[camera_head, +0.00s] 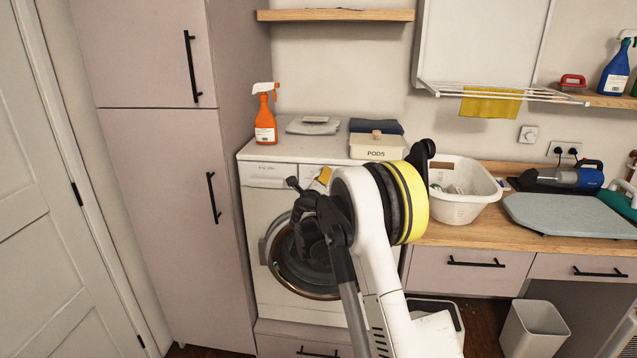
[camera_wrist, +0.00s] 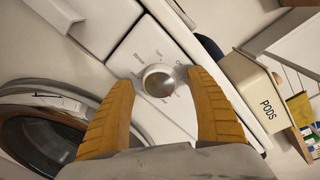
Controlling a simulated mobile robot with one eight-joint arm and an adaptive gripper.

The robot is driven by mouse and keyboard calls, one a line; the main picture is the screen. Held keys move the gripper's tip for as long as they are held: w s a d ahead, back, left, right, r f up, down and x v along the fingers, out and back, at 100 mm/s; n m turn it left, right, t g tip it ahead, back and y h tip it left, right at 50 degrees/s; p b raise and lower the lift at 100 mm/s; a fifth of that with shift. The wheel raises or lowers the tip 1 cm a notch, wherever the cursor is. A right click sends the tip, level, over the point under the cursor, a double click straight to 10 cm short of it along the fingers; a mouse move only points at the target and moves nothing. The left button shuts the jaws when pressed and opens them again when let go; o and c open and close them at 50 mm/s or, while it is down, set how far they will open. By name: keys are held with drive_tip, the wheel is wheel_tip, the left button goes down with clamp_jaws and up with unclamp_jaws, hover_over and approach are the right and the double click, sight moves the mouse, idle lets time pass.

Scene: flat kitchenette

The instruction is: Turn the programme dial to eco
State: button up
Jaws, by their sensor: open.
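The programme dial (camera_wrist: 159,80) is a round silver knob on the white control panel of the washing machine (camera_head: 285,220). Small printed labels ring the dial, but they are too small to read, so I cannot tell where it points. In the wrist view my gripper (camera_wrist: 160,95) is open, with one yellow ribbed finger on either side of the dial. The fingers look apart from the knob. In the head view my gripper (camera_head: 322,180) is at the front of the machine's panel, and my arm hides the dial.
An orange spray bottle (camera_head: 265,115), folded cloths (camera_head: 313,126) and a PODS box (camera_head: 377,147) stand on the machine top. The round door (camera_wrist: 50,125) is below the panel. A white basket (camera_head: 465,190) stands on the counter to the right.

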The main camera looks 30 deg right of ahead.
drive_tip(key=v, duration=1.1)
drive_tip(key=shift+s+a+r, duration=0.15)
drive_tip(key=shift+s+a, duration=0.1)
